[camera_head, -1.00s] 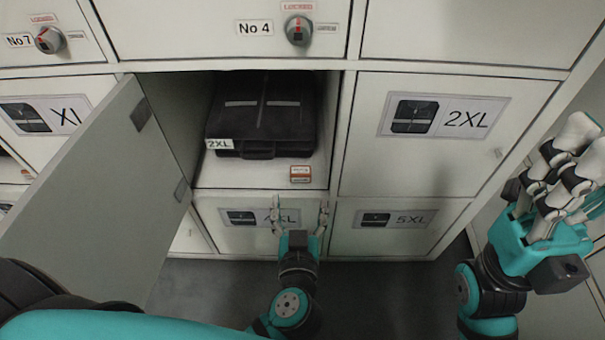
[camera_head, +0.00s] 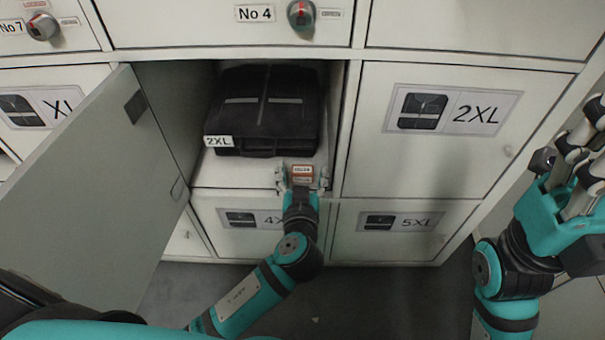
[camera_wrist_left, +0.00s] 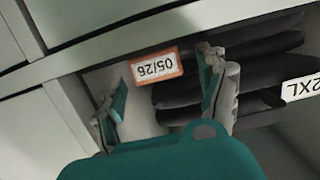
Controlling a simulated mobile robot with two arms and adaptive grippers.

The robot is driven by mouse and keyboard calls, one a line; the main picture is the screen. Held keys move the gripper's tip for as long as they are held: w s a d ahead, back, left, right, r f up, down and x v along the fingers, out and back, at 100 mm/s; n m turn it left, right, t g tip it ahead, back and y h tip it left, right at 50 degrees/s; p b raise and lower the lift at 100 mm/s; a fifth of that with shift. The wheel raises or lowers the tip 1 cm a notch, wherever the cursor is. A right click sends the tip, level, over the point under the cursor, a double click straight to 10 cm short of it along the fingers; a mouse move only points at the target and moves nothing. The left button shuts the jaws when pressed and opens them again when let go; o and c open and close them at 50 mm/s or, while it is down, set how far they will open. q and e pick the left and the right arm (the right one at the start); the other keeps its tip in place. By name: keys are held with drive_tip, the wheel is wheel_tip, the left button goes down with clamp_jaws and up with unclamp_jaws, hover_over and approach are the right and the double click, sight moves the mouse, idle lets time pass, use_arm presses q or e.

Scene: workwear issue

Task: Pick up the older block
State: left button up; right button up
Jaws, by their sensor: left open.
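A black folded stack (camera_head: 262,110) with a 2XL tag (camera_head: 219,141) lies in the open compartment; it also shows in the left wrist view (camera_wrist_left: 185,98). At the compartment's front edge is a small white date label with a red-orange border (camera_head: 302,171), reading 05/26 upside down in the left wrist view (camera_wrist_left: 156,66). Only one stack is visible; I cannot tell whether the label is a card or a block face. My left gripper (camera_head: 302,179) is open, its fingers either side of the label, in front of the stack. My right gripper (camera_head: 582,150) is partly cut off at the right edge.
An open grey door (camera_head: 90,190) stands left of the compartment. Closed doors marked 2XL (camera_head: 430,160), 4XL (camera_head: 235,235) and 5XL (camera_head: 400,245) surround it. A knob (camera_head: 300,14) sits above, beside No 4. The grey floor (camera_head: 370,300) is clear.

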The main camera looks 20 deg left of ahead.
use_arm(q)
drive_tip(key=shift+c, duration=0.4)
drive_tip(key=c, duration=1)
drive_tip(key=shift+o, duration=0.2)
drive_tip(key=shift+r, duration=0.15)
